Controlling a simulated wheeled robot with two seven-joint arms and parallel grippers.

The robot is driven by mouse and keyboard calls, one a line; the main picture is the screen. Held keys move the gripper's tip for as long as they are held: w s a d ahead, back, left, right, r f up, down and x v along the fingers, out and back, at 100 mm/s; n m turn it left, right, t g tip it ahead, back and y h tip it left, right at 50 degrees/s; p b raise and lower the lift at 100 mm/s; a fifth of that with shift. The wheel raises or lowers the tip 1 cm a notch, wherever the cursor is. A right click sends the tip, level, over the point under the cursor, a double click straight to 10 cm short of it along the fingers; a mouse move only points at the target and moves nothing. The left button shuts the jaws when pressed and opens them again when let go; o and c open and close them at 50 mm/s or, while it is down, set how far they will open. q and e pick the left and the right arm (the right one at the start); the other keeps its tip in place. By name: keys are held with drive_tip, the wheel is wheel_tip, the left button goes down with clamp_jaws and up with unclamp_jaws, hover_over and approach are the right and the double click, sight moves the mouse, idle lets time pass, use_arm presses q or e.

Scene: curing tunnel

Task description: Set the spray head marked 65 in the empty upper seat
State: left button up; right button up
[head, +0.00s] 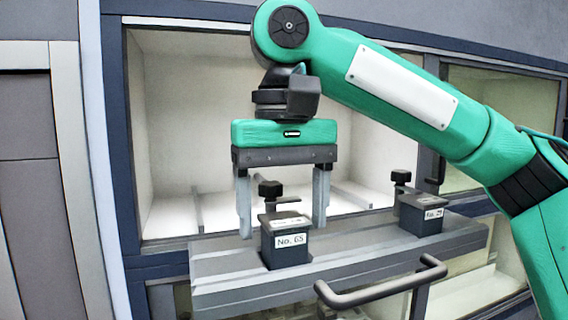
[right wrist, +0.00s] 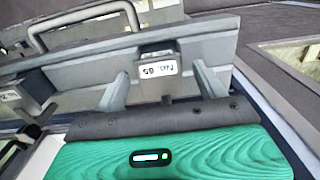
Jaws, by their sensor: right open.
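The spray head marked No. 65 (head: 286,248) is a dark block with a black knob on top. It stands upright on a grey ledge (head: 220,270). My right gripper (head: 283,230) points down, open, with one finger to each side of this head in the picture. Gaps show between the fingers and the block. The right wrist view shows the head's label (right wrist: 158,68) upside down, between and beyond the fingers (right wrist: 163,90). I cannot make out the empty upper seat for certain. My left gripper is not in view.
A second spray head (head: 422,215), its label looking like 29, stands at the ledge's right. A dark bar handle (head: 380,292) juts out in front of the ledge. Behind is a pale open chamber (head: 190,130) with low rails and a dark blue frame (head: 120,150).

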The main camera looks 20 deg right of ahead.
drive_tip(key=shift+r, duration=0.15)
wheel_tip(320, 180, up, 14)
drive_tip(key=p, duration=0.1)
drive_tip(key=shift+f, duration=0.2)
idle(0.4)
